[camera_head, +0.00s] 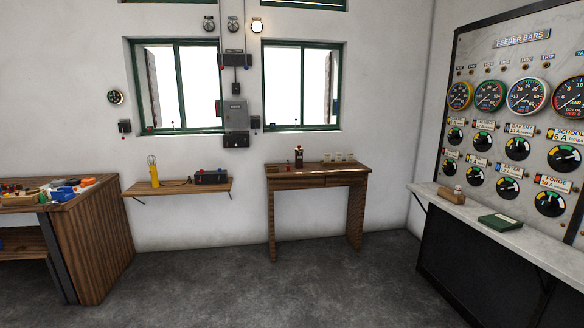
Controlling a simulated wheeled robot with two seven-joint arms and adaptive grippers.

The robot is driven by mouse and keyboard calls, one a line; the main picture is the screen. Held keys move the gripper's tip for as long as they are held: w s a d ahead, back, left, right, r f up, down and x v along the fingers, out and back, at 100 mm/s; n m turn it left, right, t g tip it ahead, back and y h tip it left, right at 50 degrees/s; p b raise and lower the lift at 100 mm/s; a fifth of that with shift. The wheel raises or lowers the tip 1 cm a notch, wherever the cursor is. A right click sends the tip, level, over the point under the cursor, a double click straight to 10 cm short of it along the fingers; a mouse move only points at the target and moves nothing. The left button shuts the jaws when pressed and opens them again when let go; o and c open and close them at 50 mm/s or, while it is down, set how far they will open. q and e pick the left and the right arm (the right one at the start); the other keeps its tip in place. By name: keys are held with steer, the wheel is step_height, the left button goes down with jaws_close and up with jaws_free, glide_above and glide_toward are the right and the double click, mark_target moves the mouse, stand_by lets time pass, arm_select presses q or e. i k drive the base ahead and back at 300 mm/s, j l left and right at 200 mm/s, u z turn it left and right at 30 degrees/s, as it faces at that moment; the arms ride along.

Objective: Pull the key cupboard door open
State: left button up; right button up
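A small grey metal box (236,116) hangs on the far wall between the two windows. It looks like the key cupboard, and its front appears shut. It is too small here to make out a handle or hinges. Neither of my grippers is in the camera_head view.
A wooden table (318,174) with small items stands below the right window. A wall shelf (178,188) holds a yellow tool and dark box. A cluttered workbench (110,245) is at left; a gauge panel (520,100) with ledge (470,215) at right. The middle floor is clear.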

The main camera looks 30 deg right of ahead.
mark_target(235, 111)
steer(key=i+l+z, duration=0.15)
steer(key=i+l, duration=0.2)
steer(key=i, duration=0.3)
steer(key=i+l+z, duration=0.1)
steer(key=i+l, duration=0.2)
steer(key=i, duration=0.4)
steer(key=i+l+z, duration=0.15)
steer(key=i, duration=0.55)
steer(key=i+l+z, duration=0.15)
steer(key=i, duration=0.55)
